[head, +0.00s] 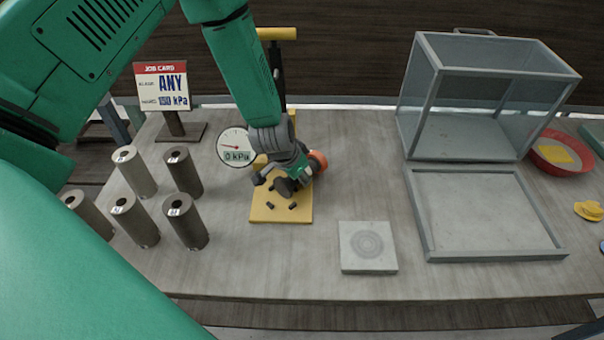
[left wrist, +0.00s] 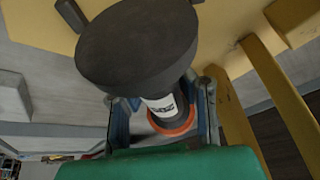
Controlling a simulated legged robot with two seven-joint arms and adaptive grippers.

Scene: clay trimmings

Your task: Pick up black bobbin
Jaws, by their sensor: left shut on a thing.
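The black bobbin (head: 285,187) shows a dark round flange, with an orange part at its other end. In the left wrist view the bobbin (left wrist: 135,45) fills the top middle, and a white label shows on its narrower middle beside an orange ring. My left gripper (head: 294,175) is shut around its middle; in the left wrist view the gripper's fingers (left wrist: 165,110) stand either side of it. The bobbin is at the yellow base plate (head: 268,217), which has several short dark pegs. I cannot tell whether it touches the plate. My right gripper is not in view.
A gauge (head: 236,147) reading 0 kPa and a yellow T-handle (head: 277,34) stand behind. Several grey cylinders (head: 183,220) stand left, near a job card (head: 162,86). A square grey block (head: 367,247), a shallow tray (head: 427,225), a glazed case (head: 409,100) and a red bowl (head: 565,166) are right.

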